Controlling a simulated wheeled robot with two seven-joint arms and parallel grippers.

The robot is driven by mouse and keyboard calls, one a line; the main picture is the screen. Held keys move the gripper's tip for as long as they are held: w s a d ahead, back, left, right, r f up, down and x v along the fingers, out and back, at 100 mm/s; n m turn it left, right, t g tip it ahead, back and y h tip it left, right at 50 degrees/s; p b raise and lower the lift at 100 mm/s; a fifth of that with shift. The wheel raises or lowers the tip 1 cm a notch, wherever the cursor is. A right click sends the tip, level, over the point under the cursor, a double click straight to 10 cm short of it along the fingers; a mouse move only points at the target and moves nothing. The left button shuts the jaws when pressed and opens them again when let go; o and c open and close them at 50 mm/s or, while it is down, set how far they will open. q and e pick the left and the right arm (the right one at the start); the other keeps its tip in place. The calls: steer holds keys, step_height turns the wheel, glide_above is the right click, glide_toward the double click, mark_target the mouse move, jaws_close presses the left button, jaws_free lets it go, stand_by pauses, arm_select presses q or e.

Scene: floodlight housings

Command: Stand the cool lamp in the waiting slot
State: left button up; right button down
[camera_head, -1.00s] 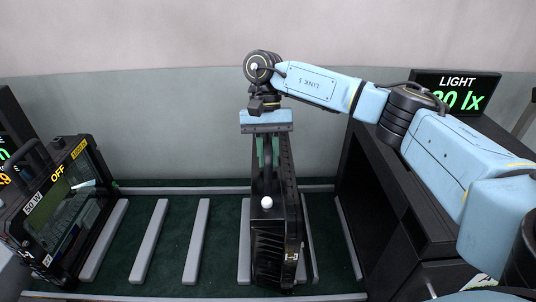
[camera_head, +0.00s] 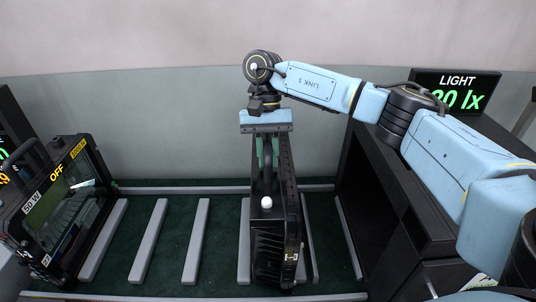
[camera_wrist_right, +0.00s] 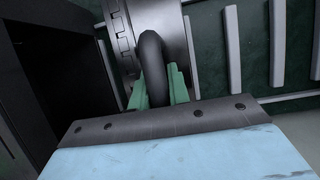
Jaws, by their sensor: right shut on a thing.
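A black, finned floodlight (camera_head: 272,245) stands upright, edge-on, over the right part of a dark green rack floor with grey rails (camera_head: 195,242). It is between a rail on its left and rails on its right; whether its base touches the floor is hidden. My right gripper (camera_head: 266,163) is above it, its green fingers shut on the lamp's black handle. The wrist view shows the handle (camera_wrist_right: 152,65) between the fingers (camera_wrist_right: 160,90). Another lamp (camera_head: 62,215), marked 50 W and OFF, stands tilted at the left. My left gripper is not in view.
A black cabinet or box (camera_head: 392,215) stands right of the rack, with a display (camera_head: 456,93) reading LIGHT above it. Slots between the rails left of the held lamp are empty. A pale wall is behind.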

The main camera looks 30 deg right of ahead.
steer(key=shift+w+r, duration=0.1)
steer(key=shift+r, duration=0.1)
steer(key=c, duration=1.3)
jaws_free()
steer(key=shift+a, duration=0.1)
steer(key=shift+o, duration=0.2)
steer(key=shift+f, duration=0.35)
steer(key=v, duration=0.6)
steer(key=shift+r, duration=0.35)
steer(key=p+v, duration=0.2)
steer(key=v, duration=0.5)
steer(key=shift+r, duration=0.1)
